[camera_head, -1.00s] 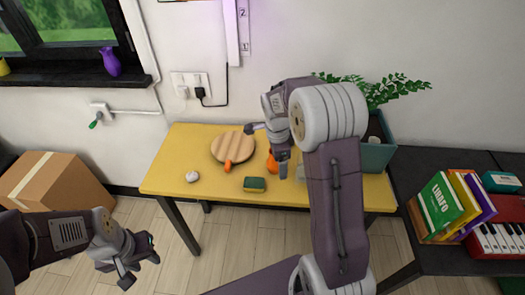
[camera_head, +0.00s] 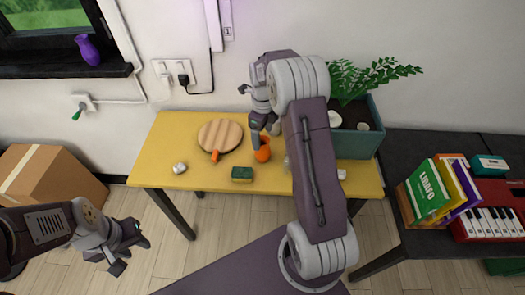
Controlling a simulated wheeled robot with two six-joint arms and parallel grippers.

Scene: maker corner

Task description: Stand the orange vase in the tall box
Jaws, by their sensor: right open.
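The orange vase (camera_head: 263,153) stands on the yellow table (camera_head: 178,135), in the middle of the tabletop. My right gripper (camera_head: 251,113) is open above and just behind the vase. One finger comes down close to the vase's upper left; I cannot tell if it touches. My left gripper (camera_head: 131,254) hangs over the floor in front of the table, with its fingers apart and nothing between them. A closed-looking cardboard box (camera_head: 48,176) stands on the floor at the left. I cannot tell whether it is the tall box; no other clear match shows.
A teal planter (camera_head: 358,145) with a fern stands at the back right. Books (camera_head: 430,190) and a red keyboard (camera_head: 490,224) fill the dark table.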

